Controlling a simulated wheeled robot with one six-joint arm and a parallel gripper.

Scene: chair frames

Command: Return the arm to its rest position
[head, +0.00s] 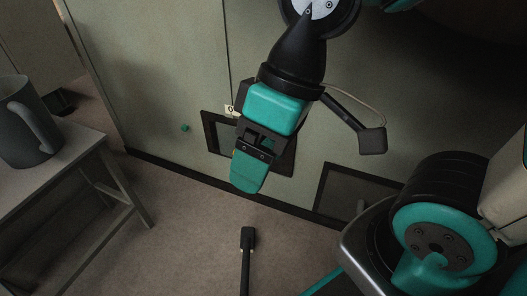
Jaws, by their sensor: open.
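My gripper (252,158) hangs in the middle of the head view, pointing down. It has a teal body, black knuckles and teal fingertips. From this angle one fingertip mostly covers the other, but the jaws are open. I see nothing held in it. My arm comes in from the top, with a small camera-like part on a bracket at its right. A large black and teal joint of mine fills the lower right.
A wooden table (66,161) with a dark grey mug (22,130) stands at the left. A pale wall (160,80) with dark-framed panels (345,190) is behind my gripper. A black-tipped rod (247,240) rises at the bottom centre. Brown floor (185,235) between table and rod looks clear.

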